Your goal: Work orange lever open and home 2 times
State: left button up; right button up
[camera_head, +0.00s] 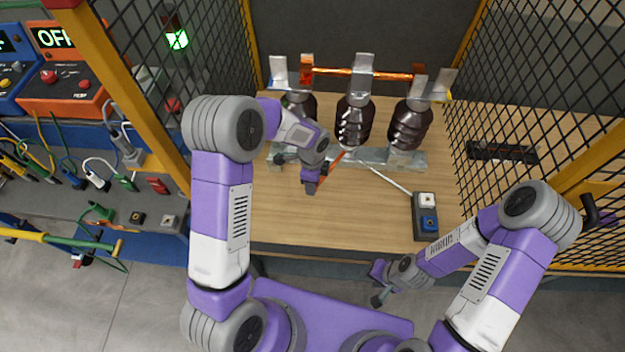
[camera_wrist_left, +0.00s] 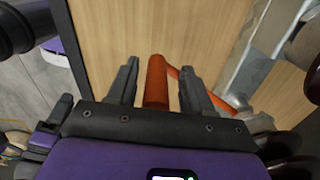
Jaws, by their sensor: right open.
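The orange lever (camera_head: 334,164) shows in the head view as a thin orange piece beside my left gripper (camera_head: 310,184), low in front of the isolator. In the left wrist view its orange handle (camera_wrist_left: 156,82) stands between the two fingers of my left gripper (camera_wrist_left: 160,90). A narrow gap shows on each side of the handle, so the fingers are around it but look apart from it. The isolator has three dark brown ribbed insulators (camera_head: 354,120) on a grey metal base. My right gripper (camera_head: 378,284) is open and empty, low in front of the bench.
An orange-copper bar (camera_head: 345,72) spans the insulator tops. A small box with white and blue buttons (camera_head: 426,215) sits right on the wooden board (camera_head: 285,220). Black mesh fences with yellow posts stand at both sides (camera_head: 140,70). A grey shelf with cables lies left.

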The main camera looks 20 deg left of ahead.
pick_arm(q)
notch_tip(320, 180, up, 8)
jog(key=shift+f+p, duration=0.2)
jog(key=shift+p, duration=0.45)
dwell(0.3)
